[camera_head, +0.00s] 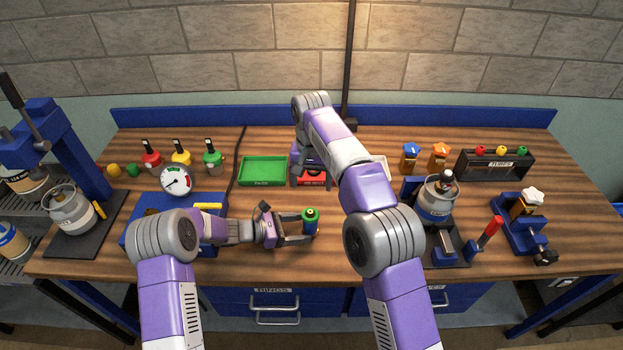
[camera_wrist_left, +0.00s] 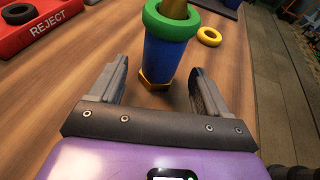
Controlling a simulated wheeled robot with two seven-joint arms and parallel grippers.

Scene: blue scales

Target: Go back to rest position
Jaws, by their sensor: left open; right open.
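My left gripper (camera_head: 299,230) is low over the front middle of the table. Its fingers are open in the left wrist view (camera_wrist_left: 158,85). A blue post (camera_head: 310,229) with a green ring (camera_head: 311,215) around its top stands upright at the fingertips. The left wrist view shows the post (camera_wrist_left: 164,58) just beyond the gap, with clear space to each finger. My right gripper (camera_head: 309,168) is at the back middle, over the red tray (camera_head: 313,181). Its fingers are mostly hidden by the arm, and I see nothing held in it.
A green tray (camera_head: 263,170) lies left of the red one. A blue scale (camera_head: 148,236) with a round dial (camera_head: 176,180) stands behind my left arm. A yellow ring (camera_wrist_left: 209,36) lies near the post.

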